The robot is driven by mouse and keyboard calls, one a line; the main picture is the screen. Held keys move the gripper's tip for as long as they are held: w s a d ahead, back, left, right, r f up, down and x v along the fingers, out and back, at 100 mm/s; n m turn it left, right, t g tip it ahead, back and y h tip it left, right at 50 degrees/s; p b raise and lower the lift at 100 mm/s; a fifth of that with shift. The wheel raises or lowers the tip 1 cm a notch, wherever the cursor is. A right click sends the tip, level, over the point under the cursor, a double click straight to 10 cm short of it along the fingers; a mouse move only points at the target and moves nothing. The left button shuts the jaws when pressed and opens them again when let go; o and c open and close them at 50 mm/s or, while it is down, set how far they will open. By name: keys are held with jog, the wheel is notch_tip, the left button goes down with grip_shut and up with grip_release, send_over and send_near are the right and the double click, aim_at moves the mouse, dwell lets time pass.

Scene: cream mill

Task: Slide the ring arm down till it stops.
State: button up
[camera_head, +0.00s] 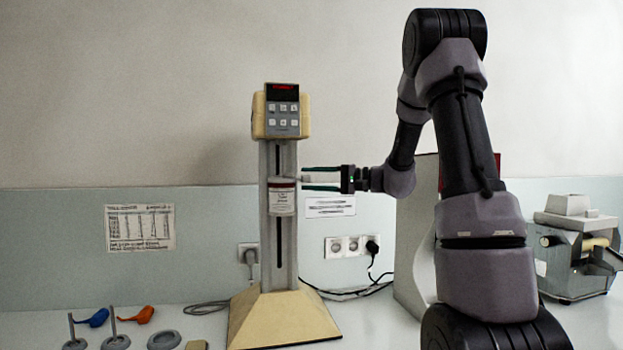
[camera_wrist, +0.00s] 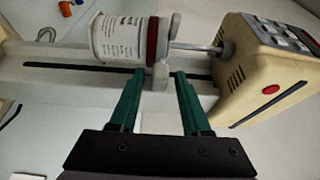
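A tall instrument stands on the bench, with a grey slotted column (camera_head: 264,240) and a cream head. A white labelled cylinder with a dark red band (camera_head: 282,201) is on the column's front, below the head; it also shows in the wrist view (camera_wrist: 120,38). A light grey piece beside the red band, apparently the ring arm (camera_wrist: 161,76), has a rounded end. My gripper (camera_head: 304,179) reaches in from the right. Its green fingers (camera_wrist: 158,76) are open, one on each side of that end, with visible gaps. How the arm joins the column is hidden.
The cream head with keypad and red display (camera_head: 281,110) is above; its red button (camera_wrist: 271,89) shows in the wrist view. The cream base (camera_head: 283,318) flares out below. Grey stands and blue and orange pieces lie at lower left. A grey machine (camera_head: 575,250) stands at right.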

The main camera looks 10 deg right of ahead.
dwell(0.3)
jog(key=v, duration=0.7)
jog(key=shift+d, duration=0.25)
jog(key=shift+s, duration=0.1)
